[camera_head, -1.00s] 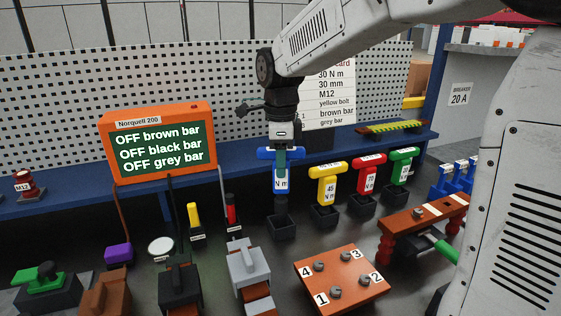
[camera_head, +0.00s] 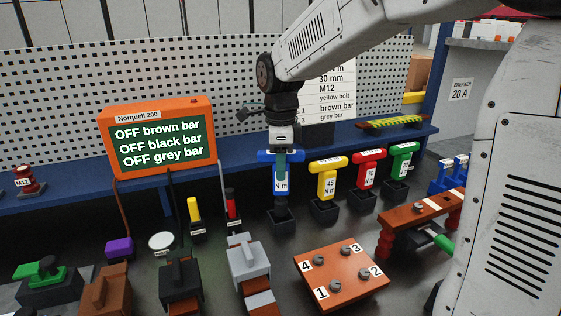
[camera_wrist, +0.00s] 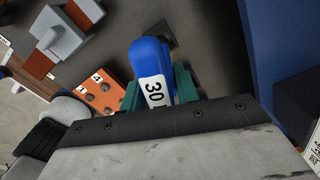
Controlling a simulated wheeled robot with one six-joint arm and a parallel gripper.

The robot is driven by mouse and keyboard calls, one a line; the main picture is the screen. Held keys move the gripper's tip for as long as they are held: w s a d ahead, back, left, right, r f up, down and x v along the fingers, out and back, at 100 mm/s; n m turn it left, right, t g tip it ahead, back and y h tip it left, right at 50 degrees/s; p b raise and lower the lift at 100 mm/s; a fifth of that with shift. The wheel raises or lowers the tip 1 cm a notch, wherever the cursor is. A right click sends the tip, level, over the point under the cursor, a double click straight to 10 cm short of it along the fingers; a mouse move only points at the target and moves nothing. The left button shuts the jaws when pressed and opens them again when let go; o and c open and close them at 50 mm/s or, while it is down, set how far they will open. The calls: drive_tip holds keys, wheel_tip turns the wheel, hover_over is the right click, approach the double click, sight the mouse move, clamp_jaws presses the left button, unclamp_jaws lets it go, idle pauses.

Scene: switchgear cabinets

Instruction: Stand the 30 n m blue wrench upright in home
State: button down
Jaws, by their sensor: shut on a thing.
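The blue 30 N m wrench (camera_head: 267,157) hangs upright, T-handle on top, in the head view. My gripper (camera_head: 282,160) points down and is shut on its handle. In the wrist view, the wrench's blue end (camera_wrist: 150,55) with its "30" label sits between my green fingers (camera_wrist: 158,98). A black square holder (camera_head: 281,216) is directly below the wrench, in line with the other wrenches' holders. The wrench's lower end reaches the holder's top; I cannot tell how deep it is in.
Yellow (camera_head: 328,180), red (camera_head: 369,170) and green (camera_head: 402,160) wrenches stand in holders to the right. An orange numbered bolt board (camera_head: 340,272) lies in front. Switch handles stand at front left. The orange-framed screen (camera_head: 160,140) is behind left.

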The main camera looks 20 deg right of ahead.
drive_tip(key=shift+f, duration=2.35)
drive_tip(key=c, duration=1)
unclamp_jaws()
drive_tip(key=shift+o, duration=0.2)
wheel_tip(320, 180, up, 8)
drive_tip(key=shift+f, duration=0.1)
